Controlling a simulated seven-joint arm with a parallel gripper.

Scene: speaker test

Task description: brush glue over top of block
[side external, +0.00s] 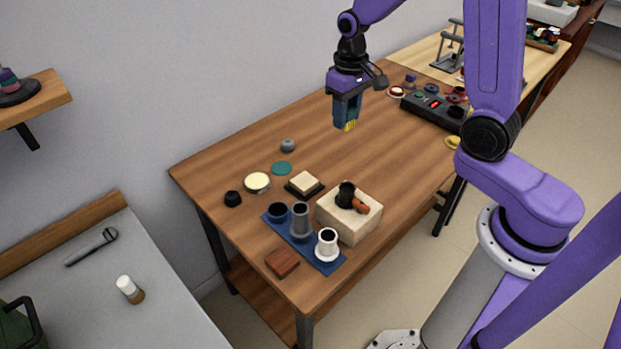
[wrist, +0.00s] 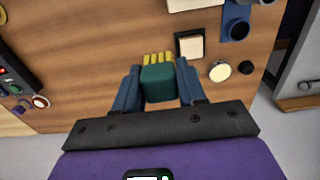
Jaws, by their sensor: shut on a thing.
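My gripper (side external: 346,112) is shut on a brush with a teal body (wrist: 159,84) and yellow bristles (wrist: 158,58). It holds the brush above the table, bristles down and clear of everything. A small cream block (side external: 304,182) sits on a dark base, in front of and left of my gripper in the side view. It also shows in the wrist view (wrist: 190,47), right of the bristles. A round dish with a cream surface (side external: 257,181), perhaps the glue, stands left of the block. In the wrist view the dish (wrist: 220,72) lies beside the block.
A larger pale block (side external: 352,231) bears a black cup and an orange-brown piece. Several cups stand on a blue mat (side external: 329,267). A teal disc (side external: 281,168), a grey knob (side external: 288,145) and a black knob (side external: 233,198) are near. The table's middle is clear.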

